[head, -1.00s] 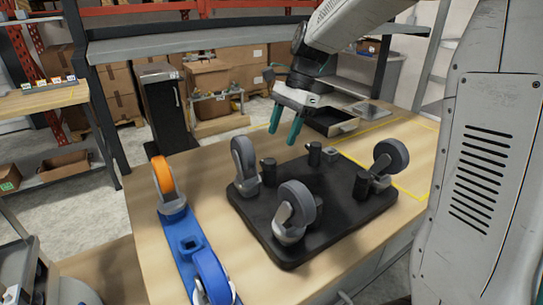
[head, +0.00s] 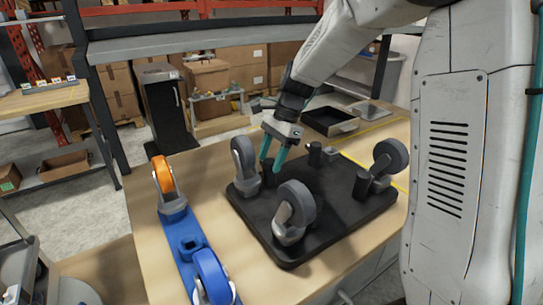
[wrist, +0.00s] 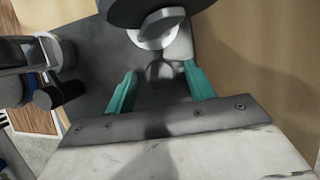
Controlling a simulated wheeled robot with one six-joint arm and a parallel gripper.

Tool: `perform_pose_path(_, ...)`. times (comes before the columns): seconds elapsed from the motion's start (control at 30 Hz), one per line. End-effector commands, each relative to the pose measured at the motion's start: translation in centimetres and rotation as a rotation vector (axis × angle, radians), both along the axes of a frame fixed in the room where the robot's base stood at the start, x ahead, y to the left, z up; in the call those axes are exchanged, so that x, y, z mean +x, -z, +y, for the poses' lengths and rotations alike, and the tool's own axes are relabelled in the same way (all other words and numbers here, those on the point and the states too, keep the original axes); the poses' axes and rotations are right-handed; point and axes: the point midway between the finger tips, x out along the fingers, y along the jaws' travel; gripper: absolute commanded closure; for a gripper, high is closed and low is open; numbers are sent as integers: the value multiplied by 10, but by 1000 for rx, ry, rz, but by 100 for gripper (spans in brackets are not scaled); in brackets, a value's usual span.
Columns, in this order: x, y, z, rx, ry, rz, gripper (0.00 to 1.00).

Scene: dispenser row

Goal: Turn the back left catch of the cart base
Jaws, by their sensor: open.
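The cart base (head: 330,228) is a black plate lying on the wooden bench with grey caster wheels pointing up. Short black posts stand on it, one by the left rear wheel (head: 243,158), one at the back (head: 314,153) and one at the right (head: 361,186). The post by the left rear wheel is the catch (head: 268,172). My gripper (head: 272,161) is open, pointing down over this catch. In the wrist view the dark round top of the catch (wrist: 160,74) shows between the two teal fingers (wrist: 160,84), with gaps on both sides. How deep the fingers reach is unclear.
A blue base with an orange wheel (head: 163,174) and a blue wheel (head: 212,277) lies left of the cart base. A dark open tray (head: 330,121) sits behind it. Grey casters stand close around the catch. Bare bench shows at the front.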

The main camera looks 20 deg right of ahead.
Motion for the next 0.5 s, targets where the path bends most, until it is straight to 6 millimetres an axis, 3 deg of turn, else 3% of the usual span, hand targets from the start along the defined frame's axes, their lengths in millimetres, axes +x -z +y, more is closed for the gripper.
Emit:
perform_pose_path(0.07, 0, 0, 0, 0, 0, 0, 46)
perform_pose_path(0.23, 0, 0, 0, 0, -1, 0, 91)
perform_pose_path(0.5, 0, 0, 0, 0, -14, 0, 91)
